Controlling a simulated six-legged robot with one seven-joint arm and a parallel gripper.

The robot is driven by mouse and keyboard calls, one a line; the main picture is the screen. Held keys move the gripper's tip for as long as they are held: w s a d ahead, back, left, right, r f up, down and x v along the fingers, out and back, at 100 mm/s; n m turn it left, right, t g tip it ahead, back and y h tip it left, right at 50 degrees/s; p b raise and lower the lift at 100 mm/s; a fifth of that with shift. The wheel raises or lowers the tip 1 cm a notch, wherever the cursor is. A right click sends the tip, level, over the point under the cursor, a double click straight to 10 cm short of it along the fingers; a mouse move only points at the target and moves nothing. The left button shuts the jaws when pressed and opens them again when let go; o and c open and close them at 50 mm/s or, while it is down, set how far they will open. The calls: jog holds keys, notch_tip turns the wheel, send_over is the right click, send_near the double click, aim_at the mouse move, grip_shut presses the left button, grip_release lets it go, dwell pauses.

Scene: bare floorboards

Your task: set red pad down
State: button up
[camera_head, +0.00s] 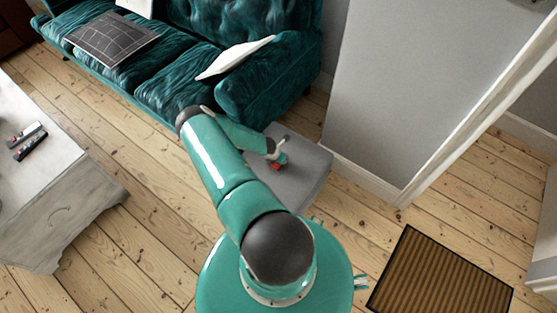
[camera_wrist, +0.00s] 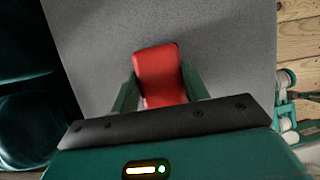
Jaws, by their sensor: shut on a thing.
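A red pad (camera_wrist: 160,75) sits between the two green fingers of my gripper (camera_wrist: 160,88) in the wrist view, with a finger against each side. My gripper is shut on it. In the head view the red pad (camera_head: 276,166) is a small red patch at the end of my arm, over the grey ottoman (camera_head: 305,180). The grey top of the ottoman (camera_wrist: 225,40) fills most of the wrist view behind the pad. I cannot tell whether the pad touches that surface.
A teal sofa (camera_head: 185,85) with a dark grid-patterned cushion (camera_head: 108,38) and a white cushion (camera_head: 235,57) stands behind the ottoman. A pale table (camera_head: 45,190) with remotes is at left. A grey wall (camera_head: 405,90) and brown doormat (camera_head: 440,280) are at right.

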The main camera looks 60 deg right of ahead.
jog(key=shift+f, duration=0.65)
jog(key=shift+f, duration=0.1)
jog(key=o, duration=1)
jog(key=shift+c, duration=0.2)
